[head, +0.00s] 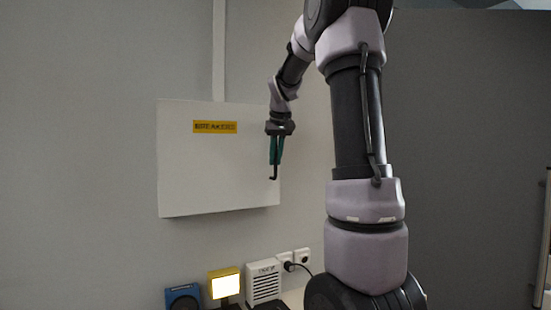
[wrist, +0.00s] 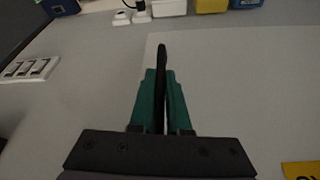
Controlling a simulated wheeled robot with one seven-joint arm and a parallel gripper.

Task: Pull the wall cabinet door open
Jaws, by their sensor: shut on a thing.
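The wall cabinet (head: 200,165) is a white box on the grey wall with a yellow "BREAKERS" label (head: 215,127) on its door. The door looks closed or nearly so; I cannot tell if there is a small gap. My gripper (head: 276,158) is at the door's right side, pointing down, with teal fingers. The fingers are shut on a dark handle (head: 274,178), whose lower end sticks out below them. In the wrist view the handle (wrist: 161,60) stands between the fingers (wrist: 160,95), over the pale door face (wrist: 235,95). The middle of the handle is hidden by the fingers.
Below the cabinet are a blue speaker-like box (head: 182,297), a lit yellow lamp (head: 224,284), a white vented box (head: 263,282) and wall sockets (head: 301,256) with a plugged cable. A switch panel (wrist: 30,69) shows at left in the wrist view. The wall left of the cabinet is bare.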

